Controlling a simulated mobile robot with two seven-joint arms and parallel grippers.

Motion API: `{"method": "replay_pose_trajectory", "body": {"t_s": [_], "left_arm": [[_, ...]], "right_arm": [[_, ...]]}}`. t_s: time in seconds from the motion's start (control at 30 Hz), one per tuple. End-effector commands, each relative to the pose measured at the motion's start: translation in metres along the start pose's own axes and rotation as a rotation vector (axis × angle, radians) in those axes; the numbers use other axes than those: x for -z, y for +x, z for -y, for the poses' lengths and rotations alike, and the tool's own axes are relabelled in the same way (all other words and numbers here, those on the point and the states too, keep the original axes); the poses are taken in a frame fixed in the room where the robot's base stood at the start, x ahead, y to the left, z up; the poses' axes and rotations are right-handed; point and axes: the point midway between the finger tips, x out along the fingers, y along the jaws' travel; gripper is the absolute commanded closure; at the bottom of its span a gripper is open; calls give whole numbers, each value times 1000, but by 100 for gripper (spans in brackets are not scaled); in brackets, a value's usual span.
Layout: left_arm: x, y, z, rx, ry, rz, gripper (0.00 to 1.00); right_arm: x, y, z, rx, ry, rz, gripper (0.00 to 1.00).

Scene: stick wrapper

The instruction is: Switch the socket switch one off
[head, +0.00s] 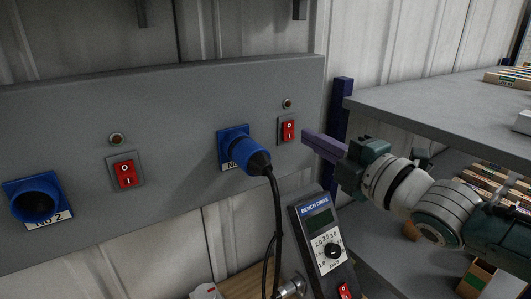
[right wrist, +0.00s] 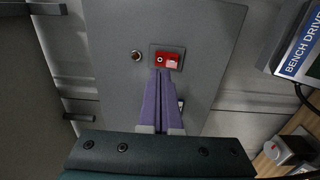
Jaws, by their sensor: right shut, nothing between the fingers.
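A red rocker switch (head: 288,131) marked O and I sits on the grey wall panel (head: 195,90), right of a blue socket (head: 234,140) with a blue plug (head: 249,154) in it. The socket's label is partly hidden. My right gripper (head: 304,134) is shut and empty, its purple fingers pointing at this switch from the right. In the right wrist view the closed fingertips (right wrist: 163,72) lie at the edge of the red switch (right wrist: 167,59); I cannot tell whether they touch it. My left gripper is not in view.
A second red switch (head: 125,173) and an empty blue socket (head: 34,200) labelled 2 are on the panel's left. A black cable (head: 278,220) hangs from the plug. A bench drive box (head: 322,245) stands below, and a grey shelf (head: 430,110) is at right.

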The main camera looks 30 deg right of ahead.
Motion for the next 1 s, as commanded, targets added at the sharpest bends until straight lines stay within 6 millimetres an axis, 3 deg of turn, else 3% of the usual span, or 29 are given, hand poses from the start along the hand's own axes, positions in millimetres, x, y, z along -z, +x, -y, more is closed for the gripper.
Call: {"method": "replay_pose_trajectory", "body": {"t_s": [0.2, 0.4, 0.63, 1.0], "left_arm": [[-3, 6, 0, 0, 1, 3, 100], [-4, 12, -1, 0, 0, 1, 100], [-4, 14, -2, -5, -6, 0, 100], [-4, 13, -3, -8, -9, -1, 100]], "right_arm": [[1, -49, 3, 6, -1, -2, 100], [1, -82, 1, 6, 0, -2, 100], [1, -98, -1, 4, -1, -2, 100], [1, -99, -2, 4, -1, -2, 100]]}}
